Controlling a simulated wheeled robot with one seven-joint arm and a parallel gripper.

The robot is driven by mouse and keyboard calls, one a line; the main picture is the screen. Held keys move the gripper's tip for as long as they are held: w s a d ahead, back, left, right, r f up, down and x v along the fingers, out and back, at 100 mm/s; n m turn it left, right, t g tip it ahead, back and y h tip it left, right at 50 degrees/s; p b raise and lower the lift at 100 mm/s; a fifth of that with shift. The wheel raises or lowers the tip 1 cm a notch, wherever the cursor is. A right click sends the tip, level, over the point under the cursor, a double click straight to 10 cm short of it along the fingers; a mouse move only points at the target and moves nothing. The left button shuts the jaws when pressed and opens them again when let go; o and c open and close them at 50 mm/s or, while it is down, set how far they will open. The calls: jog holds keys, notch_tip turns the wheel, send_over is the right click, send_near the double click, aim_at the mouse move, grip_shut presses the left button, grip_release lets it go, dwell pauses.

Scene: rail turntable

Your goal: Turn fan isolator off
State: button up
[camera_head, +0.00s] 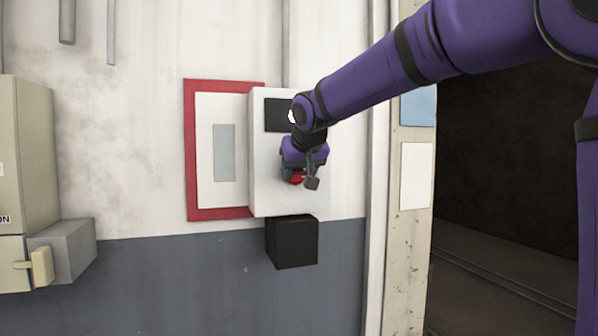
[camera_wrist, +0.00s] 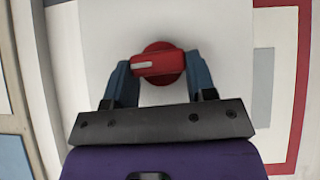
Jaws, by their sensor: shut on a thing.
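The fan isolator is a white box (camera_head: 262,190) on the wall with a red rotary knob (camera_head: 297,178) on its front. In the wrist view the knob (camera_wrist: 158,64) has a round red base and a red handle bar lying nearly level, with a white mark toward its left end. My gripper (camera_wrist: 158,72) is shut on the handle, one blue finger at each end of it. In the head view my gripper (camera_head: 300,172) is at the box's front and partly hides the knob. A dark label (camera_head: 277,114) sits above the knob.
A red-framed white panel (camera_head: 189,150) is left of the box. A black block (camera_head: 291,242) is just below it. A beige cabinet (camera_head: 28,150) and a grey box (camera_head: 66,251) stand at far left. A post with blue and white plates (camera_head: 416,176) and a dark opening are right.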

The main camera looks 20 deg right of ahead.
jog(key=n+h, duration=0.2)
jog(key=h, duration=0.1)
jog(key=shift+a+h, duration=0.3)
jog(key=shift+a, duration=0.1)
jog(key=n+h, duration=0.1)
jog(key=h, duration=0.1)
jog(key=shift+a+f+n+t+h, duration=0.2)
jog(key=shift+n+t+h, duration=0.1)
jog(key=shift+n+t, duration=0.1)
jog(key=n+h, duration=0.1)
jog(key=h, duration=0.1)
jog(key=n+t+h, duration=0.1)
jog(key=shift+a+f+n+h, duration=0.15)
jog(key=shift+f+n+h, duration=0.15)
jog(key=shift+f+h, duration=0.1)
jog(key=shift+f+n+t+h, duration=0.15)
jog(key=shift+n+t+h, duration=0.85)
jog(key=shift+n+h, duration=0.15)
jog(key=o, duration=0.9)
jog(key=shift+o, duration=0.2)
jog(key=shift+s+a, duration=0.1)
